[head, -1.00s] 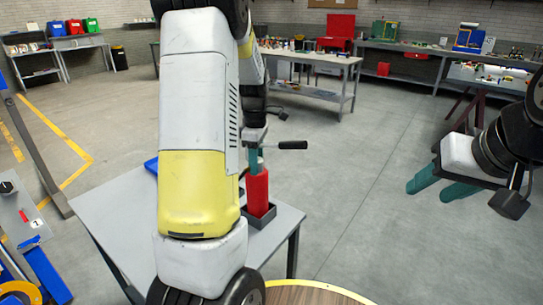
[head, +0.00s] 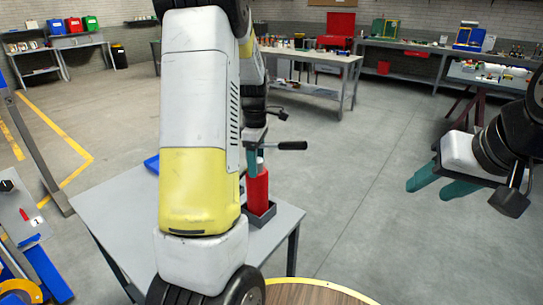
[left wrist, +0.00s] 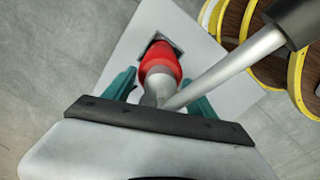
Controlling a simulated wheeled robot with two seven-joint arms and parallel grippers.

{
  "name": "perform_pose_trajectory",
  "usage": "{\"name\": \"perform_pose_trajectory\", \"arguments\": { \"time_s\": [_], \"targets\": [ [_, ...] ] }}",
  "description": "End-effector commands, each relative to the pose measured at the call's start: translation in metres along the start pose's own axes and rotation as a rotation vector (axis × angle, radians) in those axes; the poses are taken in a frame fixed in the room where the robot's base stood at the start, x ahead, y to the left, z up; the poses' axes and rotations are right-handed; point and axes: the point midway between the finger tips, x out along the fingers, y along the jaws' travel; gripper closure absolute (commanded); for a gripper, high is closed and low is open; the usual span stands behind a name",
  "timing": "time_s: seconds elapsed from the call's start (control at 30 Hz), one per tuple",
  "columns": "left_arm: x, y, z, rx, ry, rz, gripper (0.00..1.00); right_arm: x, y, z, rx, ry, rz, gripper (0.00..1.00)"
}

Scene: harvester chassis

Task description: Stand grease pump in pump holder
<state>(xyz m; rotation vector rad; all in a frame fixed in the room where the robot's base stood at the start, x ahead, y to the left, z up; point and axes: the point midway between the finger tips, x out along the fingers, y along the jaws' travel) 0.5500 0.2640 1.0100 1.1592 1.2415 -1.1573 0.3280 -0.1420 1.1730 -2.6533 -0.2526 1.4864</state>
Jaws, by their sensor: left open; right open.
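The red grease pump (head: 257,187) stands upright in the dark pump holder (head: 262,216) on the grey table. Its black handle (head: 291,145) points right. In the left wrist view the pump's red body (left wrist: 160,62) sits over the dark holder (left wrist: 176,46), with its grey lever running to the upper right. My left gripper (head: 254,158) is at the pump's top, partly hidden by my own arm. Its teal fingers (left wrist: 160,92) are open, one on each side of the pump, with gaps visible. My right gripper (head: 440,188) is open and empty at the right, away from the table.
The grey table (head: 120,210) has a blue item (head: 151,164) on it, mostly hidden behind my arm. A round wooden top with a yellow rim (head: 315,292) is at the bottom. Workbenches stand at the back; the floor between is clear.

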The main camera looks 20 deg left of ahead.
Motion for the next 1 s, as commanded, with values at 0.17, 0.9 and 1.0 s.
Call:
{"name": "perform_pose_trajectory", "arguments": {
  "time_s": [0.17,0.9,1.0],
  "targets": [
    [-0.005,0.0,0.0,0.0,0.0,-0.001,0.35,0.0,0.0,0.0,0.0,0.0,0.0,0.53],
    [-0.078,0.0,0.0,0.0,0.0,0.0,0.35,0.0,0.0,0.0,0.0,0.0,0.0,0.53],
    [-0.078,0.0,0.0,0.0,0.0,0.0,0.35,0.0,0.0,0.0,0.0,0.0,0.0,0.53]
  ]
}}
